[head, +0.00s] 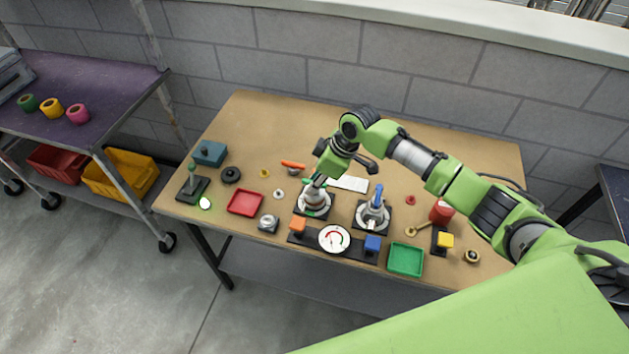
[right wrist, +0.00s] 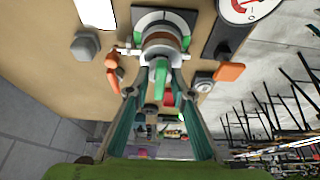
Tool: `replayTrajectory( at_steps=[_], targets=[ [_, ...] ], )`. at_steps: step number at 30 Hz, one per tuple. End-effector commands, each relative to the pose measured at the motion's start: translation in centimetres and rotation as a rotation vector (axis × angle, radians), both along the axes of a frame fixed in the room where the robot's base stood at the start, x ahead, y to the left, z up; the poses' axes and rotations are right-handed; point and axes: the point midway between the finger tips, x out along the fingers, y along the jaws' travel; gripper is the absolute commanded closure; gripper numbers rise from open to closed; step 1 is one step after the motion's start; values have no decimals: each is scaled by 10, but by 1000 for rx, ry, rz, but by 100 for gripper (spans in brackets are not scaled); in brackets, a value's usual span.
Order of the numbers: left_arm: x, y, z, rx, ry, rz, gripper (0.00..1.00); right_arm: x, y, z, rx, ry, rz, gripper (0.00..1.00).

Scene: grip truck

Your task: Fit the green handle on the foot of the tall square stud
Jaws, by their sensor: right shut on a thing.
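My right gripper (head: 317,184) reaches down over the left round valve-like fixture (head: 313,207) in the middle of the bench. In the right wrist view, my right gripper (right wrist: 162,68) is shut on the green handle (right wrist: 160,80). The handle's end lies close against the fixture (right wrist: 160,36), which has a brown band and a pale metal collar. I cannot tell whether they touch. The tall square stud cannot be made out; the gripper and handle cover that part. A similar fixture with a blue handle (head: 377,196) stands just to the right. My left gripper is not in view.
A black panel with a white gauge (head: 334,238), an orange block (head: 298,226) and a blue block (head: 372,244) lies in front of the fixtures. A red tray (head: 245,202) is on the left, a green tray (head: 406,260) on the right. The back right of the bench is clear.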

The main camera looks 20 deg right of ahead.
Motion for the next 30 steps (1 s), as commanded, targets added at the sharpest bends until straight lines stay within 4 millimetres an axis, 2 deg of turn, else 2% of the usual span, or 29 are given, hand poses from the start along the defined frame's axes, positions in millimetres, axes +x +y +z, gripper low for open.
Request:
replayTrajectory(
  at_steps=[21, 22, 24, 30],
  targets=[
    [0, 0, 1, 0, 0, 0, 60, 0, 1, -5, 1, -1, 0, 100],
    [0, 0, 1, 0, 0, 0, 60, 0, 0, -5, 1, -1, 1, 76],
    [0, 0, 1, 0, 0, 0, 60, 0, 0, -5, 0, 0, 1, 59],
    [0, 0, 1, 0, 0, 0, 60, 0, 0, -5, 0, 0, 0, 59]
  ],
)
